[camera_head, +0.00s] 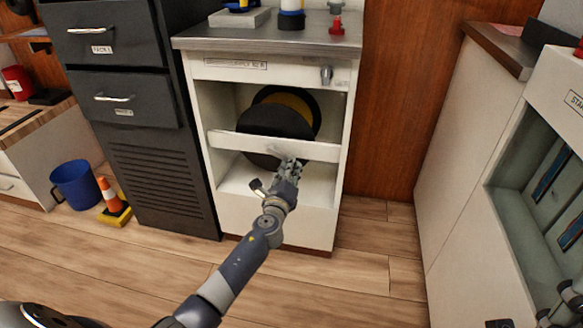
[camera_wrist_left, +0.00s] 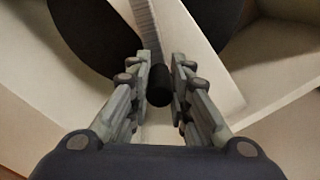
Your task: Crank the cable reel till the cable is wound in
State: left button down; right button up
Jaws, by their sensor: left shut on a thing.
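The cable reel (camera_head: 275,122) sits inside the open bay of the white cabinet, with a dark round flange and yellow showing behind it. A white bar (camera_head: 235,141) crosses in front of it. My left gripper (camera_head: 290,166) is at the reel's lower front, by the bar. In the left wrist view its fingers (camera_wrist_left: 160,84) are shut around a short black crank handle (camera_wrist_left: 159,90). A grey strip (camera_wrist_left: 144,22), perhaps the crank arm, runs up from the handle. My right gripper (camera_head: 566,303) shows only in part at the lower right edge; its fingers are unclear.
The cabinet's metal top (camera_head: 270,38) carries a red part (camera_head: 337,22) and other items. Black drawers (camera_head: 110,50) stand at left, with a blue bucket (camera_head: 76,184) and orange cone (camera_head: 109,194) beside them. A pale cabinet (camera_head: 475,150) stands right. The wooden floor between is clear.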

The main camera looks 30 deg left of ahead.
pick_arm(q)
jog(key=shift+s+a+f+m, duration=0.1)
jog(key=shift+a+f+m, duration=0.15)
jog(key=shift+f+m, duration=0.35)
jog(key=shift+s+a+f+m, duration=0.1)
jog(key=shift+a+f+m, duration=0.15)
jog(key=shift+m, duration=0.55)
jog(key=shift+f, duration=0.1)
jog(key=c, duration=1.5)
grip_release()
jog(key=shift+o, duration=0.2)
jog(key=v, duration=1.2)
